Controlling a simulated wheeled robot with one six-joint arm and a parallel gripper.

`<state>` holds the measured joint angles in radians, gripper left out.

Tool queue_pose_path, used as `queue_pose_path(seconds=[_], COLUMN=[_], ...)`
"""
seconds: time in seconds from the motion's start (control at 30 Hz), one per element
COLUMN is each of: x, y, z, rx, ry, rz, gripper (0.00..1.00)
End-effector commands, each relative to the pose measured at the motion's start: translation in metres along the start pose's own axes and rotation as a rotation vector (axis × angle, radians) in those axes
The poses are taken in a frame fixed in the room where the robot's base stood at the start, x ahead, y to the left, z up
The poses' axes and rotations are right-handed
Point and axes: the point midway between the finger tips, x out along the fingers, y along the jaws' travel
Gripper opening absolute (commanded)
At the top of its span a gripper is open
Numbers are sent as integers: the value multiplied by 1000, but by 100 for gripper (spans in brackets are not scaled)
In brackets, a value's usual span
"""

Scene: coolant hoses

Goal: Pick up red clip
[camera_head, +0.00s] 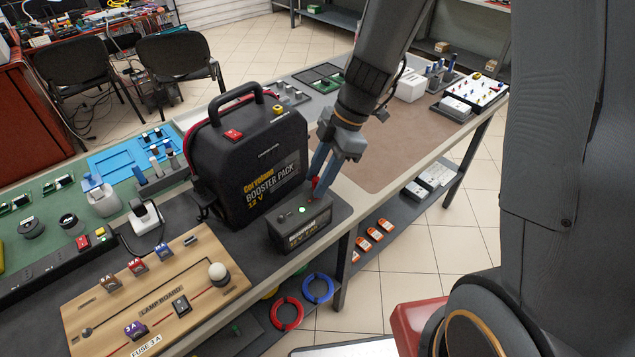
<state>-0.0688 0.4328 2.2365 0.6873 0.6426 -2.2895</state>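A small red piece, which looks like the red clip (315,182), shows at the right side of the black booster pack (228,170), just above the small dark battery (300,226). My gripper (317,186) points down with its blue-grey fingers at the red clip, over the back of the battery. The fingers cover part of the clip. I cannot tell whether they touch it or close on it.
The wooden lamp board (160,290) lies at the front left of the bench. A brown mat (395,140) right of my gripper is mostly clear.

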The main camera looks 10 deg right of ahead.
Motion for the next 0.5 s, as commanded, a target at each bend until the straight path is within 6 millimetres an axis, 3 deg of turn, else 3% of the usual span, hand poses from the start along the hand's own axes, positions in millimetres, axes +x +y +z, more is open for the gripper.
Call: queue_pose_path(seconds=[0.13,0.4,0.5], x=[11,12,12], y=[0,0,0], z=[0,0,0], rx=[0,0,0], ry=[-1,-1,-1], rz=[-1,0,0], gripper=[34,34,18])
